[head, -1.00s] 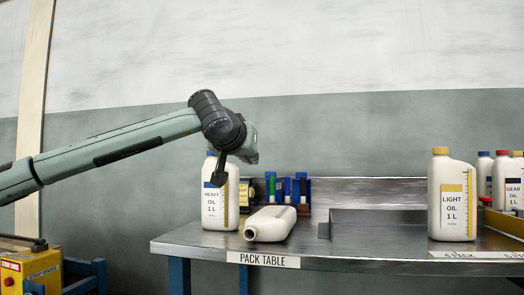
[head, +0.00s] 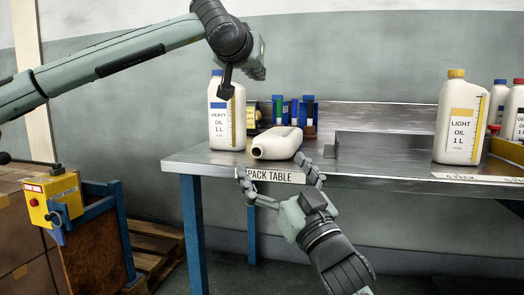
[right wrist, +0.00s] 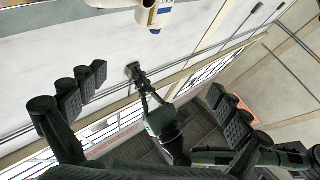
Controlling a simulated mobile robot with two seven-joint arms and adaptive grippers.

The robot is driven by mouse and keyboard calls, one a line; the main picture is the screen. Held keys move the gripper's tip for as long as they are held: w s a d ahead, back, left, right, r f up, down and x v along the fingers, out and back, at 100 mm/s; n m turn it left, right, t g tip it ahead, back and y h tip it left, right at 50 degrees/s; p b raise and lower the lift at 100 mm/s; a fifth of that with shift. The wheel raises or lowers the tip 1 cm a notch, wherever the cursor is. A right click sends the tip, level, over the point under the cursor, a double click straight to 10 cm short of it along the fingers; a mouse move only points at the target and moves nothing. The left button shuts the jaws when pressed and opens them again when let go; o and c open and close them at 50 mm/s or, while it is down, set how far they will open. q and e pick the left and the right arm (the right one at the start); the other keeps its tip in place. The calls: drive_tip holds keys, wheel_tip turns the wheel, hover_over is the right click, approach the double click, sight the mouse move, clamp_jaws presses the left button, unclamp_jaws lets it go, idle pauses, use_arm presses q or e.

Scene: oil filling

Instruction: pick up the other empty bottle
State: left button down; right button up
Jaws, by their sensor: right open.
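An uncapped cream bottle (head: 277,145) lies on its side at the front edge of the pack table (head: 330,173), its dark mouth facing me. My right gripper (head: 281,182) is open and empty, just below and in front of this bottle at the table edge, its fingers spread to either side. Its spread fingers also show in the right wrist view (right wrist: 155,105). My left gripper (head: 225,90) points down in front of the upper part of the upright, blue-capped heavy oil bottle (head: 226,125); its finger opening cannot be made out.
A light oil bottle (head: 461,122) with a yellow cap stands at the table's right, with several other bottles behind it. A rack with blue and green items (head: 295,112) stands behind the lying bottle. A yellow control box (head: 52,199) is at lower left.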

sight(262, 149)
drive_tip(key=w+m+h, duration=0.2)
drive_tip(key=w+h, duration=0.1)
drive_tip(key=w, duration=0.1)
drive_tip(key=w+r+m+g+h, duration=0.1)
drive_tip(key=w+m+h, duration=0.1)
drive_tip(key=w+h, duration=0.1)
drive_tip(key=w+d+r+m+h, duration=0.1)
drive_tip(key=w+m+h, duration=0.1)
drive_tip(key=w, duration=0.3)
drive_tip(key=shift+g+h, duration=0.4)
drive_tip(key=shift+h, duration=0.2)
drive_tip(key=a+m+g+h, duration=0.2)
drive_tip(key=h, duration=0.1)
drive_tip(key=shift+f, duration=0.35)
drive_tip(key=s+g, duration=0.1)
drive_tip(key=a+m+g+h, duration=0.1)
drive_tip(key=s+h, duration=0.1)
drive_tip(key=shift+s+a+f+m+g, duration=0.2)
drive_tip(key=shift+s+f+m+g, duration=0.05)
drive_tip(key=shift+s+m+g, duration=0.15)
drive_tip(key=shift+s+g+h, duration=0.3)
drive_tip(key=shift+s+h, duration=0.1)
drive_tip(key=shift+h, duration=0.1)
drive_tip(key=shift+w+f, duration=0.1)
